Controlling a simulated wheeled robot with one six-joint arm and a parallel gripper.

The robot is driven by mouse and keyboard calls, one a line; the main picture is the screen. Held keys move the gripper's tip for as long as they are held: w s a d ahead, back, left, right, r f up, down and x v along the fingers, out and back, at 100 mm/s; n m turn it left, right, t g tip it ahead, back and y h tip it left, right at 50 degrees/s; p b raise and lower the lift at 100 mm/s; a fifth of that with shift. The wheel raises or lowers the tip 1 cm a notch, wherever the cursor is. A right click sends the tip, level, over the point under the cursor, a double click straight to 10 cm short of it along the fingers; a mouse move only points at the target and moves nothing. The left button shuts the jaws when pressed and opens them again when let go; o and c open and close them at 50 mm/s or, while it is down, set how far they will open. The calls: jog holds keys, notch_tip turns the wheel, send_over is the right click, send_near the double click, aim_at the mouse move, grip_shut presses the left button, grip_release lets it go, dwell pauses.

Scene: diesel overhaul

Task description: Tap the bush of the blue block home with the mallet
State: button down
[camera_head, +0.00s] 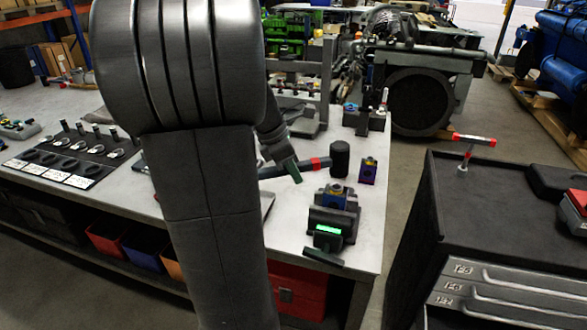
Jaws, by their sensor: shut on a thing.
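A mallet shows right of my arm: a black handle with a red band (318,163) and a black cylindrical head (340,158). My gripper (290,168) is shut on the mallet's handle, left of the red band; my arm hides part of the handle's far end. The blue block (335,201) sits in the jaws of a dark vice (331,221) near the bench's right edge. A brass-coloured bush (335,188) shows at its top; its seating depth is too small to tell. The mallet head appears just beyond the blue block in the picture, apart from it; its height is unclear.
A purple block (368,173) with a yellowish top stands on the bench (376,225) right of the mallet head. A black tray of parts (68,152) lies at left. A dark tool cabinet (480,220) with a red-handled tool stands at right, across a gap.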

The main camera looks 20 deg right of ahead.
jog(key=shift+d+r+y+p, duration=0.1)
jog(key=shift+r+y+p, duration=0.2)
jog(key=shift+r+p, duration=0.4)
jog(key=shift+f, duration=0.2)
jog(key=shift+r+p, duration=0.15)
jog(key=shift+p, duration=0.4)
notch_tip(320, 180, down, 7)
jog(key=b, duration=0.4)
notch_tip(320, 180, up, 6)
jog(key=p, duration=0.5)
jog(key=shift+f, duration=0.3)
